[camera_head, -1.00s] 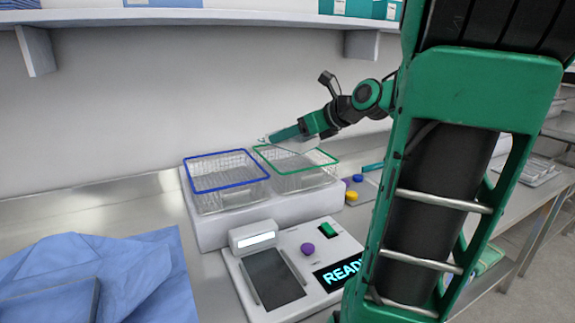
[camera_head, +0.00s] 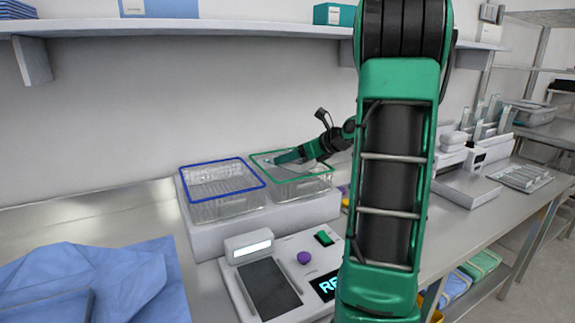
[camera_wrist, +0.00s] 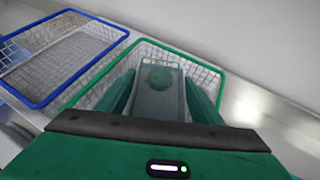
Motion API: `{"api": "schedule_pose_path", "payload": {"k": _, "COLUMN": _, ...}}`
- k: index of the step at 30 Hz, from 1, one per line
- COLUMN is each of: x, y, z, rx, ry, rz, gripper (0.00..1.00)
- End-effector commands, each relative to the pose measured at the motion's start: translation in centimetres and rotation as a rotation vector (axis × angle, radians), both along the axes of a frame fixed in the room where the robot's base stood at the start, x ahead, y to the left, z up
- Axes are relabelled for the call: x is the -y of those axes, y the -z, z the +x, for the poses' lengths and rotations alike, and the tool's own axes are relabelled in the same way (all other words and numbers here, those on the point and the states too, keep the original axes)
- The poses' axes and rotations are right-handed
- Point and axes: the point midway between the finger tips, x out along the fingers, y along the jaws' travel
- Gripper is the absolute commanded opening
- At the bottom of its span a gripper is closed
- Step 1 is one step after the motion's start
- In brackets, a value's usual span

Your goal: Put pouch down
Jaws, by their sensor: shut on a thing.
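My gripper (camera_wrist: 160,100) is shut on a grey, see-through pouch (camera_wrist: 158,102) with a darker green item visible inside. In the wrist view the pouch sits between the two green fingers, within the outline of the green-rimmed wire basket (camera_wrist: 213,72). In the head view my gripper (camera_head: 275,160) is at the green-rimmed basket (camera_head: 290,181), its tip around rim height. The pouch is hard to make out there. I cannot tell whether it touches the basket floor. The blue-rimmed basket (camera_head: 222,190) stands just left and looks empty.
Both baskets stand on a white block (camera_head: 285,215) on the steel counter. In front is a machine with a purple button (camera_head: 304,258) and a lit display. A blue cloth (camera_head: 95,285) lies at left. A shelf (camera_head: 190,18) runs overhead.

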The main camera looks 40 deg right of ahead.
Motion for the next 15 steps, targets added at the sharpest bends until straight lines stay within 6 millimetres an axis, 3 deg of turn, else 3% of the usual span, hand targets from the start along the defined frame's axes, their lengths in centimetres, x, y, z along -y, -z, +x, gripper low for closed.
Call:
{"api": "schedule_pose_path", "payload": {"k": 4, "x": 0.0, "y": 2.1, "z": 0.0, "rx": -0.002, "ry": 0.001, "rz": 0.003, "gripper": 0.36}}
{"api": "schedule_pose_path", "payload": {"k": 15, "x": -0.1, "y": 2.6, "z": 0.0, "rx": -0.001, "ry": 0.000, "rz": 0.001, "gripper": 0.36}}
